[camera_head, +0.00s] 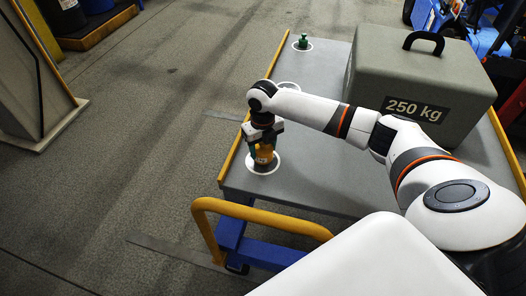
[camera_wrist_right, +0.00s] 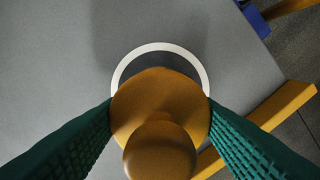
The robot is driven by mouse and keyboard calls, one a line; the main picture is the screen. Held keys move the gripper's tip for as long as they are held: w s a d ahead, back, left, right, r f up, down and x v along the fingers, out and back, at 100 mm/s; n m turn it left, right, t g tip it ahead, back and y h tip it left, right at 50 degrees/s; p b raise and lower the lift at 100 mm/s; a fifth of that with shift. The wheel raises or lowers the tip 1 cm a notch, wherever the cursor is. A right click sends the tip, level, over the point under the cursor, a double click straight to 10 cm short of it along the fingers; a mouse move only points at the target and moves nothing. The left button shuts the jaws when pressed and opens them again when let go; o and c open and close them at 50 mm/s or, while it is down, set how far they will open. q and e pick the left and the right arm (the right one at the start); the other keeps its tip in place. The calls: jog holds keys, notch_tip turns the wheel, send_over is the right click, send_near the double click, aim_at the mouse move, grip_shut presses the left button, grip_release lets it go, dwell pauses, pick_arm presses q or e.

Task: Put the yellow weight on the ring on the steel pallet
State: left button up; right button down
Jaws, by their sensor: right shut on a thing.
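The yellow weight (camera_head: 264,153) is upright at the near left of the steel pallet (camera_head: 320,190), over a white ring (camera_head: 263,168). In the right wrist view the yellow weight (camera_wrist_right: 160,110) covers the near part of the ring (camera_wrist_right: 161,46), whose far arc shows around it. My right gripper (camera_head: 263,140) is shut on the weight from above, with its green finger pads (camera_wrist_right: 70,140) on both sides. I cannot tell whether the weight touches the pallet. My left gripper is out of view.
A large grey 250 kg block (camera_head: 420,80) with a black handle stands on the pallet at the right. A green weight (camera_head: 303,41) stands on a ring at the far end. Another ring (camera_head: 288,85) shows behind my arm. Yellow rails (camera_head: 265,95) edge the pallet.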

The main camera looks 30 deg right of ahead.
jog(key=shift+w+f, duration=0.1)
jog(key=shift+f, duration=0.75)
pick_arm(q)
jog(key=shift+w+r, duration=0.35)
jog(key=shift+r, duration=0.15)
pick_arm(e)
jog(key=c, duration=0.5)
grip_release()
jog(key=shift+f, duration=0.15)
jog(key=shift+r, duration=0.4)
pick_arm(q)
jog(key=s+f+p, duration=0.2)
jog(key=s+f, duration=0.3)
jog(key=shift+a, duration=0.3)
pick_arm(e)
notch_tip(320, 180, up, 12)
jog(key=shift+f, duration=0.25)
